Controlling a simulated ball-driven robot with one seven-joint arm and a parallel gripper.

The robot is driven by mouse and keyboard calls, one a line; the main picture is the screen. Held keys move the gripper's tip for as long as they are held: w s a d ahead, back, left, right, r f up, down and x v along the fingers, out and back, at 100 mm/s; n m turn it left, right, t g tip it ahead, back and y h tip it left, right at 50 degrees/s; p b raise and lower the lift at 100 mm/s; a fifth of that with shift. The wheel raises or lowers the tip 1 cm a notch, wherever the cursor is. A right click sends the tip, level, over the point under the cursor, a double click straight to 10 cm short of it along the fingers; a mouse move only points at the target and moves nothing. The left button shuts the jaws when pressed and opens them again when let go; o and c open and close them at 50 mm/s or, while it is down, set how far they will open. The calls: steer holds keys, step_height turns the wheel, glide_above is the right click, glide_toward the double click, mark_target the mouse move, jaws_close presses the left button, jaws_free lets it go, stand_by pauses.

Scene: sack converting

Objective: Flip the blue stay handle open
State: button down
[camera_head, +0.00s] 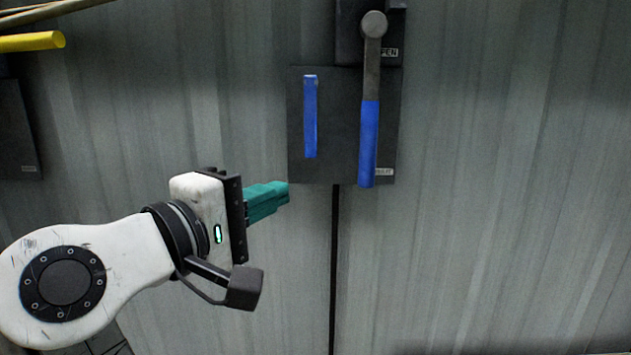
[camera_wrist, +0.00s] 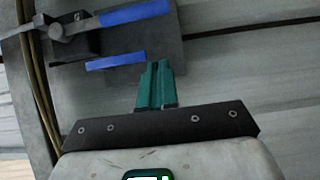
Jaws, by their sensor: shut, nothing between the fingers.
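The blue stay handle (camera_head: 369,140) is a lever with a blue grip on a grey arm. It hangs almost straight down from a round pivot (camera_head: 374,25) at the top, its tip beside the lower label. It also shows in the wrist view (camera_wrist: 133,13). My gripper (camera_head: 285,194) has teal fingers, shut and empty. It is below and left of the handle, near the lower left corner of the dark plate, apart from the handle. The fingertips show in the wrist view (camera_wrist: 158,66), close to a separate blue bar.
The separate blue bar (camera_head: 310,115) stands upright on the dark plate (camera_head: 337,165), left of the handle. A dark vertical seam (camera_head: 334,260) runs below the plate. A yellow bar (camera_head: 30,42) is upper left. Corrugated wall right is clear.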

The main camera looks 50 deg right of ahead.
steer(key=s+d+p, duration=0.2)
steer(key=d, duration=1)
steer(key=shift+d+p, duration=0.3)
steer(key=shift+p, duration=0.1)
